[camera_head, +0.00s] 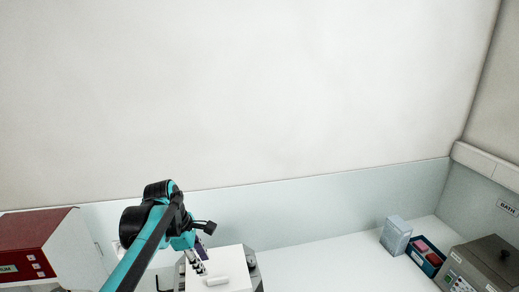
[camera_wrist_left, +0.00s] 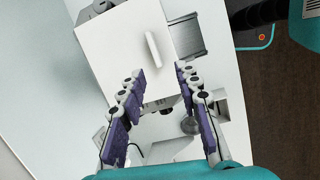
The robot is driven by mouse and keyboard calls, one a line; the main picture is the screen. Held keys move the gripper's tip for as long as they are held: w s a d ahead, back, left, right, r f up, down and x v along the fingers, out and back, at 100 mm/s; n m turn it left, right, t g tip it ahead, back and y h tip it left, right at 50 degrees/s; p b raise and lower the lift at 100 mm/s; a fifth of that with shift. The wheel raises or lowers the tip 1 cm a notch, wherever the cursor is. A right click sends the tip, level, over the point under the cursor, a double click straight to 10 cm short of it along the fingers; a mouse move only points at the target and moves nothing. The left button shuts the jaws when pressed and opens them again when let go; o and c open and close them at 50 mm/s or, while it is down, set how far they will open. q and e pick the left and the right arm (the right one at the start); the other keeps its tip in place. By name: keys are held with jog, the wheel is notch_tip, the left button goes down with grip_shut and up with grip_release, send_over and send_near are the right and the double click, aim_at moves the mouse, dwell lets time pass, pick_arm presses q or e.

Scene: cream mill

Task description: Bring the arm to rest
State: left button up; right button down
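My left arm comes in from the bottom left of the head view. Its gripper (camera_head: 199,262) is near a white box-like machine (camera_head: 229,283) with a pale bar-shaped handle on its top face. In the left wrist view my left gripper (camera_wrist_left: 160,80) has its two purple-padded fingers spread apart, with nothing between the pads. The white machine (camera_wrist_left: 116,45) lies beyond the fingertips there, and its pale bar (camera_wrist_left: 152,50) shows between and above them. The arm partly hides the machine in the head view. My right gripper is in neither view.
A red and white unit (camera_head: 36,236) stands at the left. At the right are a pale blue box (camera_head: 396,235), a dark blue bin (camera_head: 426,268) with pink and red items, and a grey bath unit (camera_head: 484,268). White counter (camera_head: 330,262) between them is clear.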

pick_arm(q)
jog(key=s+f+m+t+y+b, duration=0.1)
jog(key=s+f+m+t+b, duration=0.1)
jog(key=s+f+m+b, duration=0.4)
jog(key=s+d+f+m+t+b, duration=0.1)
jog(key=s+f+m+b, duration=0.5)
jog(key=f, duration=0.8)
jog(key=s+f+m+t+y+b, duration=0.1)
jog(key=s+f+m+t+b, duration=0.1)
jog(key=s+f+m+b, duration=0.3)
notch_tip(320, 180, down, 5)
jog(key=m+b, duration=0.2)
jog(key=b, duration=0.3)
jog(key=shift+s+d+m+t+y+b, duration=0.15)
jog(key=shift+s+m+t+y+b, duration=0.15)
jog(key=shift+s+t, duration=0.1)
jog(key=shift+r, duration=0.15)
